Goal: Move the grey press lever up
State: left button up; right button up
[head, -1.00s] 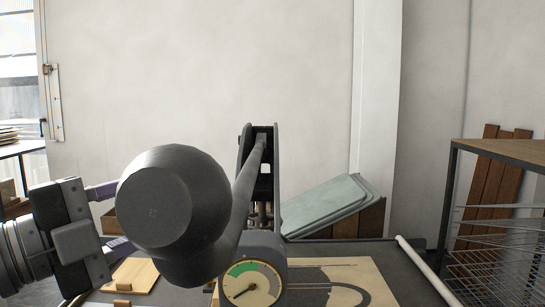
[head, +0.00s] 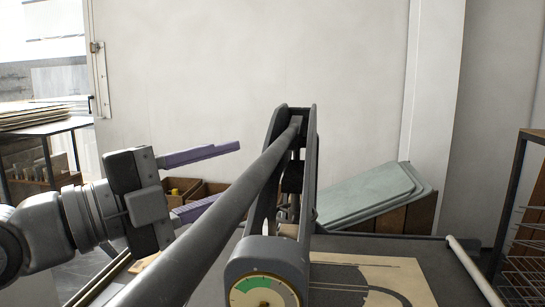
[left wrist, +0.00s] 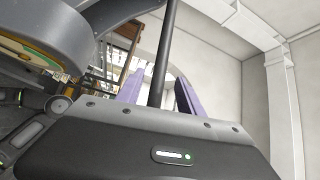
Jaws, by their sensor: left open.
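The grey press lever (head: 215,220) is a long round bar. In the head view it slopes from the press top down to the lower left, and its end is out of frame. My left gripper (head: 230,172) has two purple fingers spread apart, pointing right toward the lever. The bar hides part of the lower finger. In the left wrist view the lever (left wrist: 163,55) shows between the fingers of my left gripper (left wrist: 160,82), with a gap on each side. How deep it lies between them is unclear. My right gripper is not in view.
The press frame (head: 310,160) and a round gauge (head: 262,290) stand beside the lever. A board (head: 375,280) lies on the dark press bed. Wooden boxes (head: 200,190) stand behind the gripper, and greenish plates (head: 370,195) lean at the right. A wire rack stands far right.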

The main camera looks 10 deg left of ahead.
aim_at(272, 159)
pick_arm(q)
jog(key=p+x, duration=0.2)
jog(key=x, duration=0.5)
jog(key=shift+w+d, duration=0.2)
jog(key=shift+c, duration=0.3)
grip_shut()
dwell(0.9)
